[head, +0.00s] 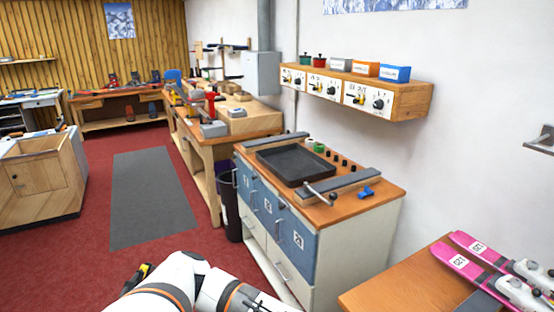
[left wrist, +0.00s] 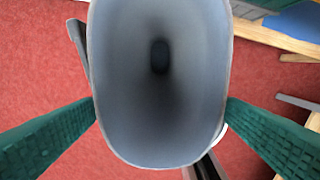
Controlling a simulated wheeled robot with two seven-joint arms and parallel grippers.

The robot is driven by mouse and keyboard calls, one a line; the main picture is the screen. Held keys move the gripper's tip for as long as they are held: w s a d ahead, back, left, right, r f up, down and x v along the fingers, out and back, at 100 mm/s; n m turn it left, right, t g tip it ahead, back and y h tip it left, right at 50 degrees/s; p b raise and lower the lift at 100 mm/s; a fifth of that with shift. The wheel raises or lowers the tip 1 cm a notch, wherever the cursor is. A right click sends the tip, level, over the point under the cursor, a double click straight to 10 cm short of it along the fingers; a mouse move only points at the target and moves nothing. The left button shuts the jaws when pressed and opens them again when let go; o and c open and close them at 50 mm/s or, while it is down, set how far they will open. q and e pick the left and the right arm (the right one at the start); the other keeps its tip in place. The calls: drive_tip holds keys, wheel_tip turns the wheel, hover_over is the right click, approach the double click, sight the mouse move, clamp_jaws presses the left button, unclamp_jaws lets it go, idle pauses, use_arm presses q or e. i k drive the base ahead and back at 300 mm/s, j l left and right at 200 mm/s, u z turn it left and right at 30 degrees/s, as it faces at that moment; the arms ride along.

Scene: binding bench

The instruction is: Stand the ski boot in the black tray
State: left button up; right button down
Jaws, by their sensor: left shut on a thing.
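The ski boot (left wrist: 160,130) fills the middle of the left wrist view. I look down into its grey-blue open cuff, with a dark spot deep inside. The two green-padded fingers of my left gripper (left wrist: 160,125) are on either side of the cuff, shut on it. The boot hangs above red floor; its lower outside is mostly hidden. The black tray (head: 295,164) lies empty on the wooden top of the blue and white cabinet. In the head view my white arm shows at the bottom, and the boot is not clearly visible.
Clamp-like bars stand by the tray, with a grey one (head: 338,187) in front and blue (head: 366,192) and green pieces nearby. A shelf (head: 420,98) with small boxes hangs above. Pink skis (head: 480,262) lie on the right-hand bench. Red floor and a grey mat (head: 150,197) are clear.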

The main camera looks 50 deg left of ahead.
sight(286, 168)
drive_tip(key=i+j, duration=0.1)
drive_tip(key=j, duration=0.35)
drive_tip(key=i+j, duration=0.1)
drive_tip(key=j, duration=0.35)
drive_tip(key=i+j+u, duration=0.1)
drive_tip(key=j, duration=0.35)
drive_tip(key=i+j, duration=0.1)
drive_tip(key=j, duration=0.3)
drive_tip(key=i+j+u, duration=0.1)
drive_tip(key=j, duration=0.35)
